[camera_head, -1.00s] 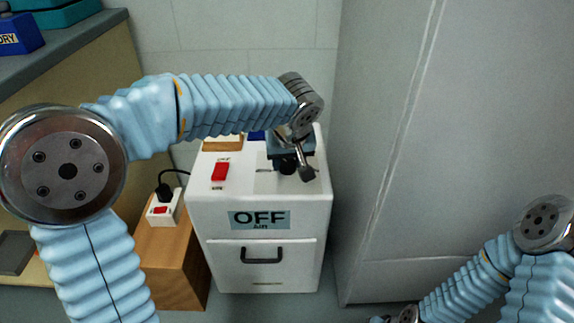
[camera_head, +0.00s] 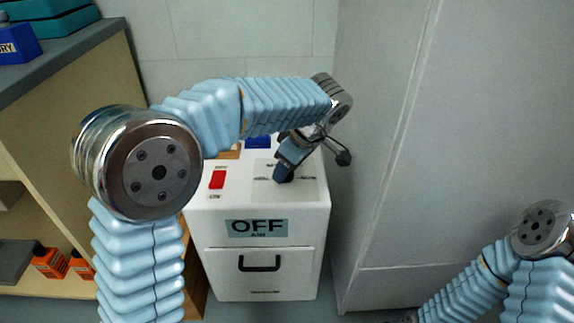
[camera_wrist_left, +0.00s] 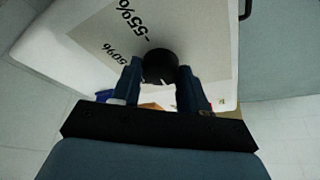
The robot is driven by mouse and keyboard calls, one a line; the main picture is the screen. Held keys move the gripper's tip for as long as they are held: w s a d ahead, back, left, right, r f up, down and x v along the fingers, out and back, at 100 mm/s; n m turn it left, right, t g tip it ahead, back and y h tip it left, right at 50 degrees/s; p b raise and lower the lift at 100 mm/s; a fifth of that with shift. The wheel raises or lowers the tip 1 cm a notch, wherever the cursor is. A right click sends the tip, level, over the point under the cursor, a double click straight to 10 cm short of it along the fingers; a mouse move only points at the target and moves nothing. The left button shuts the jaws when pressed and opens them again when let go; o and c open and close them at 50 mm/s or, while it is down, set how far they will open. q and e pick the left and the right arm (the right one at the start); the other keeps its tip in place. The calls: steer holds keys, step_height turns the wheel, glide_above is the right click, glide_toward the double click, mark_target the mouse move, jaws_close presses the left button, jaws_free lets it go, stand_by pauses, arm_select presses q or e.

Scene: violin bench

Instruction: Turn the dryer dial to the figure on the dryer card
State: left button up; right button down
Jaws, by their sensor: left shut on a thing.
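The white dryer cabinet (camera_head: 300,215) stands in the middle, with a sign reading OFF on its front. The black dial (camera_wrist_left: 160,65) sits on a grey scale plate; the marks -55% and 50% (camera_wrist_left: 120,54) read beside it in the left wrist view. My left gripper (camera_head: 283,174) is shut on the dial, its fingers (camera_wrist_left: 160,80) on either side of it. The gripper leans, with its wrist to the upper right. Which mark the dial points at cannot be told. No readable dryer card shows. My right gripper is out of view; only its arm shows at lower right.
A red switch (camera_head: 217,180) is left of the scale plate. A blue object (camera_head: 257,142) stands at the dryer's back. A tall grey cabinet (camera_head: 450,120) closes off the right.

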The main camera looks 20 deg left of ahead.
arm_select(q)
steer(key=shift+n, duration=0.4)
steer(key=o, duration=1.1)
steer(key=shift+c, duration=0.2)
steer(key=shift+r, duration=0.1)
steer(key=w+p+v, duration=0.1)
steer(key=p+v, duration=0.1)
steer(key=v, duration=0.5)
steer(key=shift+s, duration=0.4)
steer(key=shift+d+r, duration=0.1)
steer(key=shift+d, duration=0.05)
